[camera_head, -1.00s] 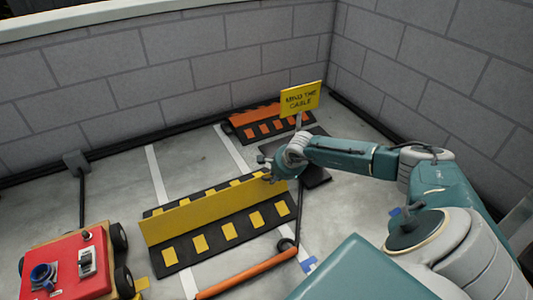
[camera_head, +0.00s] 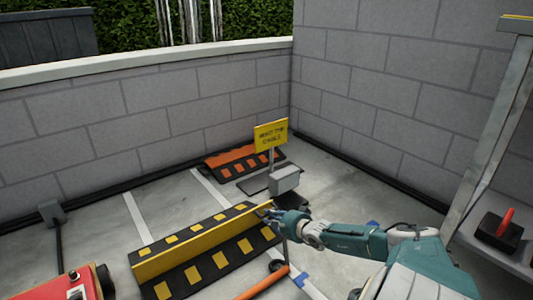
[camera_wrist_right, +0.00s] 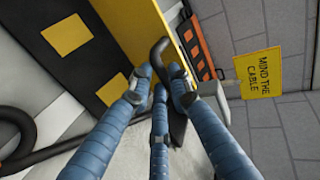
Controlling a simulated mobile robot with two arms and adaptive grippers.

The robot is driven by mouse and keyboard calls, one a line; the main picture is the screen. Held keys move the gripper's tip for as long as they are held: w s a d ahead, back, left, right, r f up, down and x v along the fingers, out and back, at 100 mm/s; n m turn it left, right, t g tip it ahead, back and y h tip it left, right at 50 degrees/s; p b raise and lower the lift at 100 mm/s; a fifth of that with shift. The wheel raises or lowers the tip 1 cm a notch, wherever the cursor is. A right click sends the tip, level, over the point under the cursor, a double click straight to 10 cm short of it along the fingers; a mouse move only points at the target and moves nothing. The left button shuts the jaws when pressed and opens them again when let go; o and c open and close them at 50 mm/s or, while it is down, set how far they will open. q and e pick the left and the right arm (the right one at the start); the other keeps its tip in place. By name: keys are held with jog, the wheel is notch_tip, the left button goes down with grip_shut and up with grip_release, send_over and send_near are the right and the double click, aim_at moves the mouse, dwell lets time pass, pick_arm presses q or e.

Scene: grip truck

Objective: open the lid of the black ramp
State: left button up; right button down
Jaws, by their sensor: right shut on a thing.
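The black ramp (camera_head: 206,268) with yellow patches lies on the floor in the head view. Its yellow lid (camera_head: 190,247) is raised along the middle and stands on edge between the two black sides. In the right wrist view the blue-grey fingers close at the end of the yellow lid (camera_wrist_right: 128,25), around a dark curved piece (camera_wrist_right: 158,48). The fingers hide part of that contact. My left gripper is not in view.
A yellow sign (camera_head: 271,135) and an orange-and-black ramp (camera_head: 245,161) stand near the back wall. A grey box (camera_head: 284,179) sits by the sign. An orange bar (camera_head: 264,283) lies in front, and a red cart (camera_head: 60,285) is at lower left.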

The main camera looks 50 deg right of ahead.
jog(key=f, duration=0.1)
jog(key=s+f, duration=0.2)
jog(key=shift+a+f, duration=0.15)
jog(key=shift+f, duration=0.15)
jog(key=shift+a+f+t, duration=0.1)
jog(key=shift+f+t, duration=0.05)
jog(key=shift+t, duration=0.35)
jog(key=shift+w+a, duration=0.1)
jog(key=c, duration=1.9)
grip_release()
jog(key=shift+o, duration=1.4)
jog(key=shift+w+f, duration=0.1)
jog(key=shift+f, duration=0.15)
jog(key=shift+r, duration=0.1)
